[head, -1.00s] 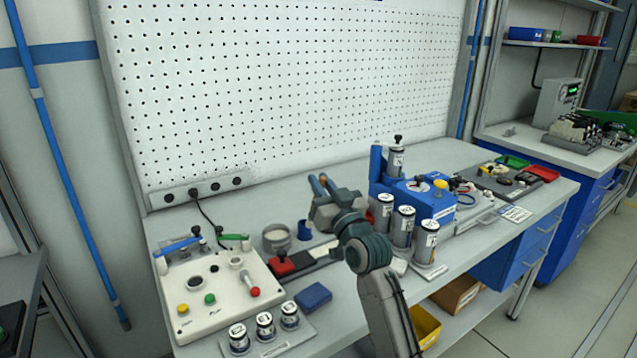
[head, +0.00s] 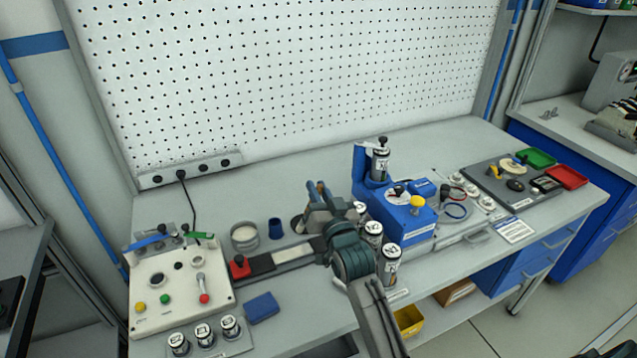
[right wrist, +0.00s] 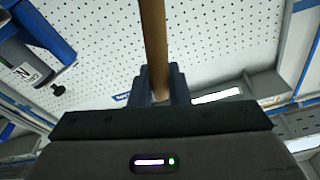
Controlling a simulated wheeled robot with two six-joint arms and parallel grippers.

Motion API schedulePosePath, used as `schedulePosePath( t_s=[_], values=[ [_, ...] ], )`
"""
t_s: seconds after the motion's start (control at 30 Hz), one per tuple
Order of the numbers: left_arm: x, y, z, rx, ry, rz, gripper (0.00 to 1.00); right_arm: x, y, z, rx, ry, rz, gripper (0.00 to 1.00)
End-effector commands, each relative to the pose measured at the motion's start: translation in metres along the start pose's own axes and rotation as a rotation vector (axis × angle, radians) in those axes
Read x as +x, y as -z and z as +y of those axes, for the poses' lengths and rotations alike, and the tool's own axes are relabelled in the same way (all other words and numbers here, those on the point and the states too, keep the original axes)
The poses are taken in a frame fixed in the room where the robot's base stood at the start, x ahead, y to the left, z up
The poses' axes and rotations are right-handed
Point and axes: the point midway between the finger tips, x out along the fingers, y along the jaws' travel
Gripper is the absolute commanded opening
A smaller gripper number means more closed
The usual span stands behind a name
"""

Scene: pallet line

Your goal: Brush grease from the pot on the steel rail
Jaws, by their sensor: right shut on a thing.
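My right gripper (head: 317,192) is shut on a brown wooden handle (right wrist: 154,40), the brush by its look. In the right wrist view the handle stands between the two fingers (right wrist: 158,86). The brush's bristles are hidden. An open round metal pot (head: 245,239) with pale contents stands on the bench, left of the gripper. The steel rail (head: 292,254) lies in front of the pot, with a red block (head: 239,267) at its left end. My gripper and arm hide the rail's right end. My left gripper is not in view.
A control box (head: 180,284) is at the left, a blue block (head: 262,307) in front of the rail. Labelled canisters (head: 389,262) and a blue machine (head: 402,215) stand right of my arm.

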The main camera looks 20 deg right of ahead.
Motion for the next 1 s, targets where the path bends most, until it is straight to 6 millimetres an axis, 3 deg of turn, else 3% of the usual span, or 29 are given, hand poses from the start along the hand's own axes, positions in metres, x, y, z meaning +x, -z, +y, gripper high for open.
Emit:
schedulePosePath(
  t_s=[0.5, 1.0],
  values=[
    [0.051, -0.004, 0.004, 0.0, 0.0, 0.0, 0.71, -0.008, -0.049, 0.016, -0.001, 0.001, 0.0, 0.0],
    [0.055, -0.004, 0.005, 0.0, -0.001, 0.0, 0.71, -0.009, -0.054, 0.017, -0.001, 0.001, 0.0, 0.0]
  ],
)
